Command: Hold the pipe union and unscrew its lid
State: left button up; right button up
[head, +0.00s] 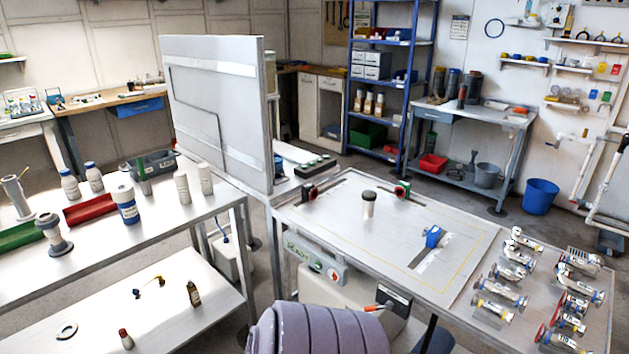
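A small pale cylinder with a dark round lid (369,203) stands upright near the middle of the light work surface on the right-hand bench. It may be the pipe union, but it is too small to tell for sure. The dark lid sits on its top. A grey flanged fitting (52,236) stands upright on the left table and also looks like a pipe part. Neither of my grippers is in view. A lavender ribbed part and a dark blue part at the bottom edge are probably my own.
The bench surface (335,222) is mostly clear around the cylinder. A blue clamp (433,238) sits by a slot, and red-knobbed fixtures (402,190) are at the back. Several valve fittings (497,288) crowd the right end. A tall grey panel (222,110) stands behind left.

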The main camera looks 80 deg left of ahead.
aim_at(60, 246)
jog(key=u, duration=4.3)
jog(key=i+j+z, duration=0.05)
